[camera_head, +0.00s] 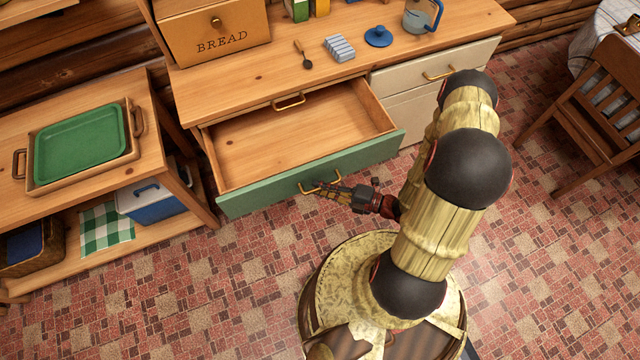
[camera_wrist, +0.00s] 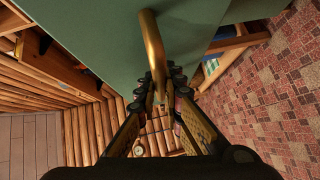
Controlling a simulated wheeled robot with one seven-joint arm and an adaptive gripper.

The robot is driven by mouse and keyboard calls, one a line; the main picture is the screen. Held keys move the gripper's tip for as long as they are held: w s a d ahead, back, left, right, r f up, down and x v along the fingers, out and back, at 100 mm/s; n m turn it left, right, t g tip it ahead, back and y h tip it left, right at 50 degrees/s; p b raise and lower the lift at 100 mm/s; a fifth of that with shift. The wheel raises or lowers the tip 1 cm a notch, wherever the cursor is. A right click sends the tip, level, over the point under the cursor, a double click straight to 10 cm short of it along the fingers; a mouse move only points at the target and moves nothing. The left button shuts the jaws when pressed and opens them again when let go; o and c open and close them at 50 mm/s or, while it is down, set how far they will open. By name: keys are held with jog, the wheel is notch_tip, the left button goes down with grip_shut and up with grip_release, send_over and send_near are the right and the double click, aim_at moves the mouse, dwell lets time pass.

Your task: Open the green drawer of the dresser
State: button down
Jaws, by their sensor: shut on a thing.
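The green drawer (camera_head: 262,187) of the wooden dresser (camera_head: 225,85) is pulled well out, and its bare wooden inside shows empty. Its brass handle (camera_head: 322,186) is at the middle of the green front. My gripper (camera_head: 325,190) is at that handle, in front of the drawer. In the wrist view the brass handle (camera_wrist: 152,45) runs down between the fingertips of my gripper (camera_wrist: 157,85), which are shut on it. The green front (camera_wrist: 95,35) fills the top of that view.
A side table with a green tray (camera_head: 80,144) is at left. A chair (camera_head: 595,110) is at right. Tiled floor lies open in front.

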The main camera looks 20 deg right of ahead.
jog(key=c, duration=1.9)
grip_release()
jog(key=v, duration=1.2)
